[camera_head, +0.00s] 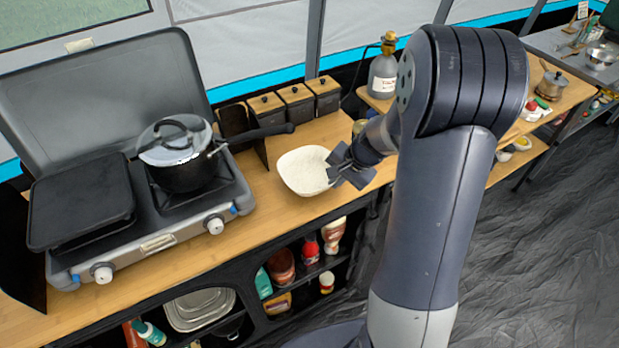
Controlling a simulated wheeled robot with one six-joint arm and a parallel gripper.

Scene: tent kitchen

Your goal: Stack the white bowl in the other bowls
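The white bowl (297,172) sits upright on the wooden counter, right of the stove, and looks empty. My gripper (338,168) is at the bowl's right rim, with its dark fingers overlapping the rim in the picture. I cannot tell whether they touch the bowl or how far apart they are. Small light-coloured bowls (522,143) sit on a lower shelf at the right, partly hidden by my arm. A metal bowl (599,59) stands on the grey table at the far right.
A camp stove (150,240) with a lidded pan (182,170) fills the left; the pan's handle reaches toward the bowl. Wooden-lidded boxes (298,97) and a grey gas bottle (383,75) stand behind. Shelves below hold bottles. The dark floor at right is clear.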

